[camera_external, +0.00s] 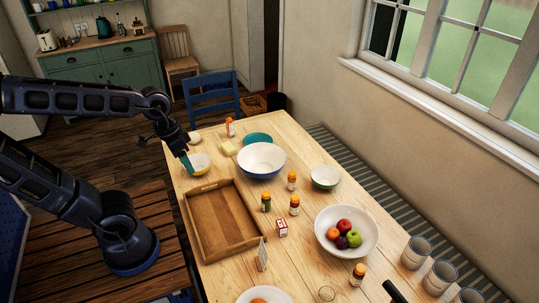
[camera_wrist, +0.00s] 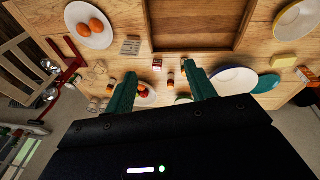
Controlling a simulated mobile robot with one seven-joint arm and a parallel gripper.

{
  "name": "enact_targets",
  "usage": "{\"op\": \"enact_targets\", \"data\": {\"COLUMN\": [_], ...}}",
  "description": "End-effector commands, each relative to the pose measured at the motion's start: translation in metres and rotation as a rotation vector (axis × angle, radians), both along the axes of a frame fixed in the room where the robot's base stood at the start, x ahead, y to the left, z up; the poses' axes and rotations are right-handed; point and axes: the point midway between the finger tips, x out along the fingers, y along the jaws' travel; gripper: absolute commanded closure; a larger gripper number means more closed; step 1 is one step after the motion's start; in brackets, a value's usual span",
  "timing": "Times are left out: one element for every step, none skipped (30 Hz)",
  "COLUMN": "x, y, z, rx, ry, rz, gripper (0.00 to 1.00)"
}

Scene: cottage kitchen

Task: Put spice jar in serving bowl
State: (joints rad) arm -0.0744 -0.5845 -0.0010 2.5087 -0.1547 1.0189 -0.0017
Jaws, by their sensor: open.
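I cannot tell which one is meant. The large white bowl with a blue outside (camera_external: 262,168), likely the serving bowl, looks empty. My gripper (camera_external: 187,163) is above the table's left side, by the small yellow bowl (camera_external: 200,165). In the wrist view my gripper (camera_wrist: 161,70) is open and empty, with a jar (camera_wrist: 170,80) visible far beyond its fingers.
A wooden tray (camera_external: 190,208) lies in front of my gripper. A fruit bowl (camera_external: 322,232), a green bowl (camera_external: 325,184), a teal bowl (camera_external: 257,138), a red-and-white box (camera_external: 282,229) and a card (camera_external: 262,256) stand around. Several cups (camera_external: 416,252) line the right edge.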

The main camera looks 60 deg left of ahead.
Motion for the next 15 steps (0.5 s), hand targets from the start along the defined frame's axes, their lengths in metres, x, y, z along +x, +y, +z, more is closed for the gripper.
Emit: {"op": "enact_targets", "data": {"x": [-0.006,-0.009,-0.012,-0.014,-0.017,-0.019,-0.021,-0.022,-0.023,-0.024,-0.025,-0.025,-0.026,-0.026,-0.026], "y": [0.000,0.001,0.002,0.003,0.004,0.005,0.006,0.006,0.007,0.007,0.007,0.008,0.008,0.008,0.008], "z": [0.007,0.010,0.014,0.016,0.019,0.021,0.023,0.024,0.026,0.027,0.028,0.029,0.029,0.029,0.029], "rx": [0.030,0.046,0.068,0.083,0.096,0.112,0.122,0.131,0.140,0.146,0.150,0.154,0.156,0.157,0.157], "ry": [-0.041,-0.063,-0.090,-0.107,-0.123,-0.142,-0.155,-0.166,-0.178,-0.185,-0.190,-0.194,-0.196,-0.197,-0.198], "rz": [-0.025,-0.037,-0.052,-0.063,-0.073,-0.083,-0.090,-0.096,-0.103,-0.106,-0.110,-0.112,-0.113,-0.114,-0.114], "gripper": [0.45,0.45,0.45,0.45,0.45,0.45,0.45,0.45,0.45,0.41,0.41,0.41,0.41,0.41,0.41]}}
